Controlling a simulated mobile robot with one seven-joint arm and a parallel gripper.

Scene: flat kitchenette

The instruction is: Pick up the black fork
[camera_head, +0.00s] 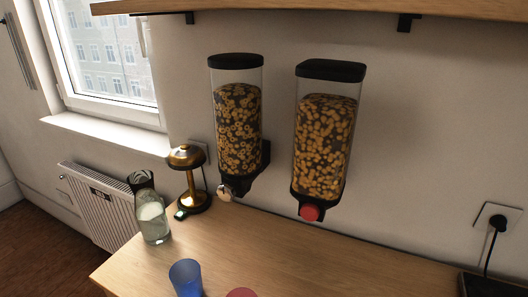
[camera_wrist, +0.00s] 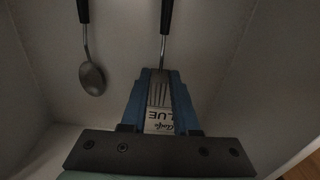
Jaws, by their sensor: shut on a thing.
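The black fork (camera_wrist: 166,18) shows in the wrist view with its black handle at the top edge and its metal tines pointing down between my fingers. My gripper (camera_wrist: 161,73) has blue fingers and is shut on the metal part of the fork. The fingers partly hide the fork head. The far end of the handle is cut off by the picture edge. Neither the fork nor my gripper shows in the head view.
A spoon (camera_wrist: 92,75) with a black handle lies left of the fork, apart from it, inside a pale-walled compartment (camera_wrist: 28,62). The head view shows a wooden counter (camera_head: 290,270) with a blue cup (camera_head: 186,278), a glass bottle (camera_head: 152,218) and a brass lamp (camera_head: 187,157).

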